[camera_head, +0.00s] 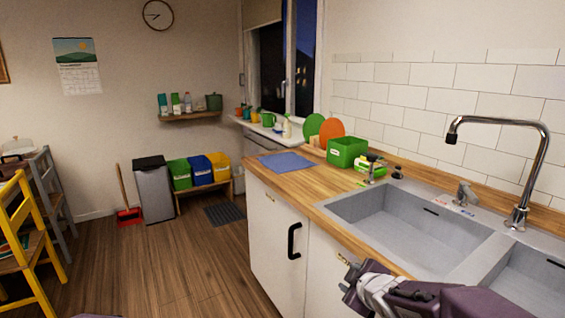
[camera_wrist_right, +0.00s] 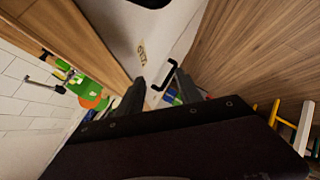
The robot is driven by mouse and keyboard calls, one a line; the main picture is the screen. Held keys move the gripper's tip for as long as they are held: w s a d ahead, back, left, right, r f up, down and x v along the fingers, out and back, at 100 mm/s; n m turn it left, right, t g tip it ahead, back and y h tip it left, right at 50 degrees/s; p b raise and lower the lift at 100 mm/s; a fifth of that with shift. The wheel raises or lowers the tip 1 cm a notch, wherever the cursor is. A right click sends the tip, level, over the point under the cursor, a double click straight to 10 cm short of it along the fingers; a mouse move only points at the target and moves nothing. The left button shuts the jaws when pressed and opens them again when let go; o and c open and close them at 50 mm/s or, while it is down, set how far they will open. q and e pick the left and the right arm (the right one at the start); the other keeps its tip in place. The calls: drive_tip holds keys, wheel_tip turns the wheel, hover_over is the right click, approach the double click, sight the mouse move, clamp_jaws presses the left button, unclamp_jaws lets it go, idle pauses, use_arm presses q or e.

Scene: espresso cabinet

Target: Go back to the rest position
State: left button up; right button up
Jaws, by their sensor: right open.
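My right gripper (camera_head: 352,292) is in front of the white cabinet under the sink, at the lower right of the head view. In the right wrist view its two dark fingers (camera_wrist_right: 158,88) stand apart with nothing between them. The white cabinet door (camera_head: 272,235) has a black handle (camera_head: 293,240), and the door looks shut. The handle also shows in the right wrist view (camera_wrist_right: 168,72), beyond the fingertips; I see no contact. My left gripper is out of view.
The wooden counter (camera_head: 300,190) with the grey sink (camera_head: 390,222) and tap (camera_head: 530,170) runs along the right. A blue cloth (camera_head: 286,162) and green box (camera_head: 346,151) lie on it. A yellow chair (camera_head: 25,240) stands left. The wooden floor (camera_head: 165,255) between is clear.

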drive_tip(key=s+f+m+g, duration=0.5)
drive_tip(key=s+f, duration=0.2)
drive_tip(key=s, duration=0.4)
drive_tip(key=s+f+m+g, duration=0.45)
drive_tip(key=s+f, duration=0.25)
drive_tip(key=s, duration=0.3)
wheel_tip(320, 180, up, 20)
drive_tip(key=s+m+p, duration=0.1)
drive_tip(key=m+p, duration=0.1)
drive_tip(key=p, duration=1.8)
drive_tip(key=shift+s+d+h, duration=0.15)
drive_tip(key=shift+d+h, duration=0.1)
drive_tip(key=shift+h, duration=0.05)
drive_tip(key=shift+f, duration=0.1)
